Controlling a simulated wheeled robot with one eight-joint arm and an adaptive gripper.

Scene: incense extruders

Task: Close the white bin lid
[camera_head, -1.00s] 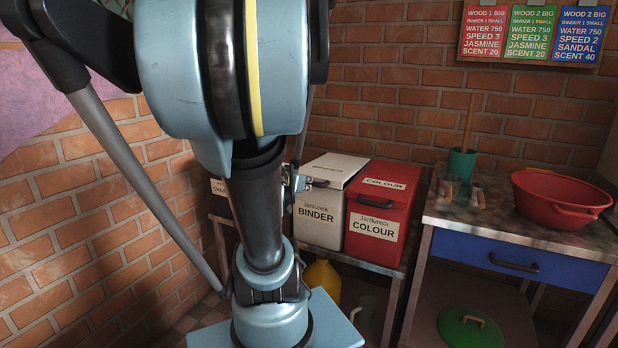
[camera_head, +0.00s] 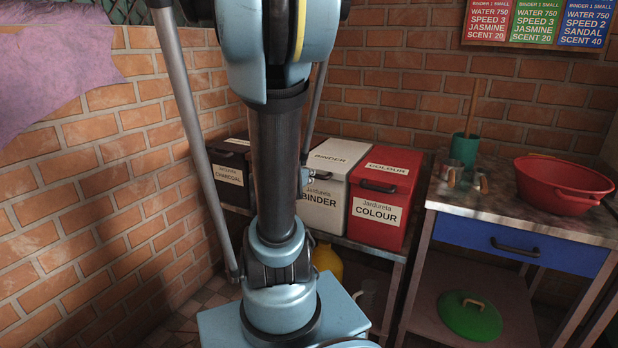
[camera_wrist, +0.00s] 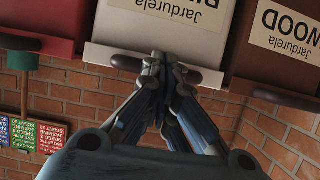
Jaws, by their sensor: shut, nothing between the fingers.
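The white bin (camera_head: 324,207) marked BINDER stands on a low shelf between a dark bin and a red one. Its lid (camera_head: 345,162), labelled BINDER on top, looks down flat on the bin. My arm hides part of its left side. The wrist view is upside down. There the white bin front (camera_wrist: 165,30) and its dark handle (camera_wrist: 127,62) fill the top middle. My gripper (camera_wrist: 160,65) is shut and empty, with its fingertips in front of the handle. I cannot tell whether they touch it.
A worktable (camera_head: 500,215) on the right holds a red basin (camera_head: 562,183) and a green pot (camera_head: 464,150). Brick walls close in behind and left.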

